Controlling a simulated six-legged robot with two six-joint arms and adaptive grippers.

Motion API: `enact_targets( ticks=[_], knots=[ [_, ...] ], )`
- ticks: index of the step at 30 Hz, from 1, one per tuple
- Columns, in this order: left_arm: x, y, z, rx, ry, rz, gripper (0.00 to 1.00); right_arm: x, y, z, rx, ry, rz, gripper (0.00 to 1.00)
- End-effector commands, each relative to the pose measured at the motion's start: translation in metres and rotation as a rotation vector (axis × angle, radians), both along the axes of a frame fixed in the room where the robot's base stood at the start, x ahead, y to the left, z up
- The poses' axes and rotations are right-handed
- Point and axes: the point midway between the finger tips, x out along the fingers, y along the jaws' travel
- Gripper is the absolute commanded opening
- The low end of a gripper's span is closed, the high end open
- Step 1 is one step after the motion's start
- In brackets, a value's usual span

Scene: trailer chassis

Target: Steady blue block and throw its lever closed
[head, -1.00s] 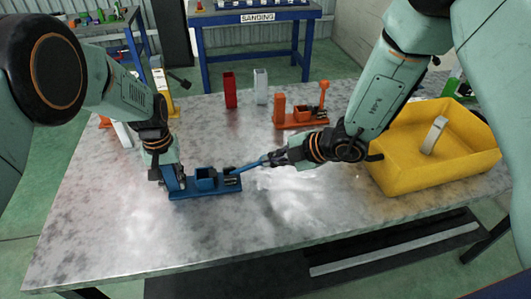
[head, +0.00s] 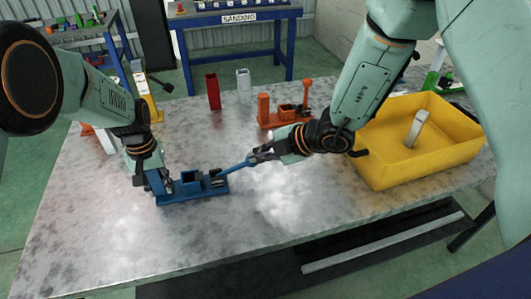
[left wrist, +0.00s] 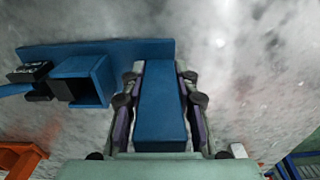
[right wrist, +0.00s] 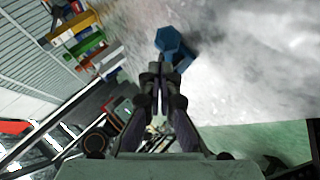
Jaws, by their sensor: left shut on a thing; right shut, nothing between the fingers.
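The blue block (head: 205,191) is a low fixture with an upright post, a square socket and a lever, near the table's left front. My left gripper (head: 160,187) is shut on its upright post (left wrist: 160,110), seen between the fingers in the left wrist view. The blue lever (head: 235,166) slants up and right from the block's right end. My right gripper (head: 257,157) is shut and empty at the lever's free end. In the right wrist view the lever's end (right wrist: 172,42) shows just beyond the closed fingertips (right wrist: 163,75); contact is unclear.
An orange lever fixture (head: 285,112) stands behind my right gripper. A yellow bin (head: 375,172) holding a grey part is at the right. A red block (head: 213,91) and a white block (head: 243,80) stand at the back. The table's front middle is clear.

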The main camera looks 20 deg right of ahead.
Motion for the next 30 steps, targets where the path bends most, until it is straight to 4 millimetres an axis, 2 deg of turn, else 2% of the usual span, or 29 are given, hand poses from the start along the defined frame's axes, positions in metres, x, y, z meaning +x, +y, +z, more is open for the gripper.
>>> enact_targets(
  ticks=[8,18,30],
  knots=[
    [0.000,0.000,-0.001,0.000,0.001,0.000,0.00,-0.028,0.008,0.028,0.001,-0.003,0.001,0.00],
    [0.000,0.000,-0.001,0.000,0.001,0.001,0.00,-0.054,-0.022,0.063,0.005,-0.004,-0.003,0.00],
    [0.000,0.000,0.000,0.000,0.001,0.000,0.00,-0.074,-0.044,0.088,0.002,-0.003,-0.002,0.00]
  ],
)
